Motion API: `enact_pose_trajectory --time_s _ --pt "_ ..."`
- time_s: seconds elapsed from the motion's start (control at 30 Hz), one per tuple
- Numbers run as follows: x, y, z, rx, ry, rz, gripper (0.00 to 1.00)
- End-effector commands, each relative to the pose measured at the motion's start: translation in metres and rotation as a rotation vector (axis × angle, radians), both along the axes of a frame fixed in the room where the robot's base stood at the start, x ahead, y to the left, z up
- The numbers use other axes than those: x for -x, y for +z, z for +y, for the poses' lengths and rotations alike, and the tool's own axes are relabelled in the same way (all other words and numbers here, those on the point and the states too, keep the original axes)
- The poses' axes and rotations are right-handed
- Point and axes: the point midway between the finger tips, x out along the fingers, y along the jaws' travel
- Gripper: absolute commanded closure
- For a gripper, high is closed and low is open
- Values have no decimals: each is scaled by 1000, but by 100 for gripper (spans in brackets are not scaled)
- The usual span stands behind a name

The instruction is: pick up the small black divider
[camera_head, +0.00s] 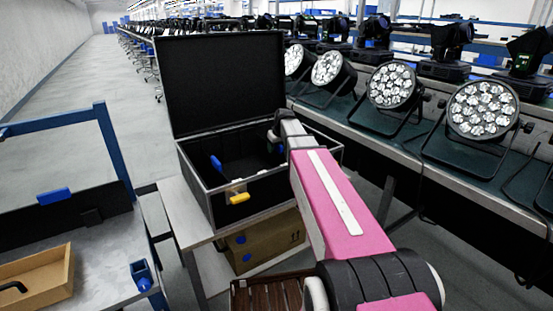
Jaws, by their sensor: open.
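An open black case (183,160) with metal edges stands on a light-topped stand, its lid (220,82) raised at the back. Its inside is very dark, and I cannot clearly pick out a small black divider there. A blue-handled item (216,163) and a yellow-handled item (239,198) show at its left and front. My pink arm reaches over the case's right side. My gripper (275,134) is at the right part of the case opening; its fingers are small and dark, open, with nothing visible held. The arm hides the case's right front corner.
A bench with several par cans (395,86) runs along the right. A workbench with a blue frame (112,150) and a wooden tray (62,272) stands at left. A cardboard box (262,242) sits under the case. The aisle floor (95,75) is clear.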

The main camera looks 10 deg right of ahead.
Motion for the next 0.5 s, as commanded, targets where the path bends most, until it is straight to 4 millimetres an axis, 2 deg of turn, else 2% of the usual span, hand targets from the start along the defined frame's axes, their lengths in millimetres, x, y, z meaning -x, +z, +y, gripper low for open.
enact_pose_trajectory --time_s 0.4,0.47,0.5 --pt "0 -2 0 0 0 0 51" --pt "0 -2 0 0 0 0 71" --pt "0 -2 0 0 0 0 84"
